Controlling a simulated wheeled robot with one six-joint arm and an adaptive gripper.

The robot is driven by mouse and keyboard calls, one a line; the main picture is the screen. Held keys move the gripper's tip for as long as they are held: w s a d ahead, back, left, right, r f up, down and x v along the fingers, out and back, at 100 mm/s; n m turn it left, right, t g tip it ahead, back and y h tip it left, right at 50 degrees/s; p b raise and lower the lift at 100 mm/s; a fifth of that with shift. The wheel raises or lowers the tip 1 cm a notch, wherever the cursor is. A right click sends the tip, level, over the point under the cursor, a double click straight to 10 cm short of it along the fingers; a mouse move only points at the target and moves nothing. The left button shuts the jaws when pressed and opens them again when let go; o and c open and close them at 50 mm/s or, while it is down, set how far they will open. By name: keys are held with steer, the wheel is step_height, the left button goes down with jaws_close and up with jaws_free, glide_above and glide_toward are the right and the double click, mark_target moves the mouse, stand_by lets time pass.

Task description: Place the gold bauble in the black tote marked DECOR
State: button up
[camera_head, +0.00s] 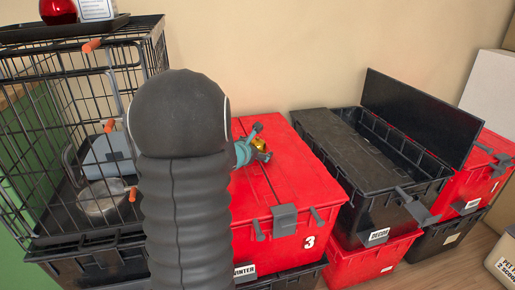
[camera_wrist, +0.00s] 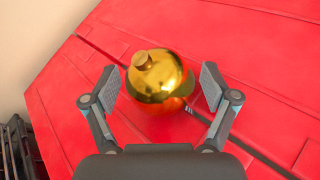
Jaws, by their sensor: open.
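The gold bauble (camera_wrist: 158,78) sits on the red lid of the tote marked 3 (camera_head: 285,180). In the head view only part of the bauble (camera_head: 260,144) shows beside my gripper. My gripper (camera_wrist: 160,88) is open, with one finger on each side of the bauble and a gap to each. The black tote marked DECOR (camera_head: 405,212) stands right of the tote marked 3. Its right lid flap (camera_head: 420,112) stands up and its left flap (camera_head: 340,150) lies flat. Much of its inside is hidden.
A black wire cage (camera_head: 75,120) with a metal bowl (camera_head: 102,198) stands at the left. A red ornament (camera_head: 58,11) lies on top of it. A red tote marked 1 (camera_head: 470,187) is at the right. My arm hides part of the scene.

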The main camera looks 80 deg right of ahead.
steer(key=v, duration=0.6)
steer(key=shift+a+r, duration=0.2)
steer(key=shift+a, duration=0.1)
steer(key=shift+o, duration=0.5)
steer(key=shift+w+a+r, duration=0.1)
steer(key=shift+a, duration=0.15)
steer(key=shift+s+b, duration=0.25)
steer(key=shift+b, duration=0.05)
steer(key=s+d+r+m+g+y, duration=0.25)
steer(key=s+r+m+y, duration=0.45)
steer(key=m, duration=1.5)
steer(key=w+a+r+m+t, duration=0.25)
steer(key=w+m+t, duration=0.3)
steer(key=m, duration=1.05)
steer(key=shift+y, duration=0.3)
steer(key=x, duration=1.3)
steer(key=shift+w+f+b, duration=0.15)
steer(key=shift+f+b, duration=0.2)
steer(key=shift+b, duration=0.05)
steer(key=c, duration=1.2)
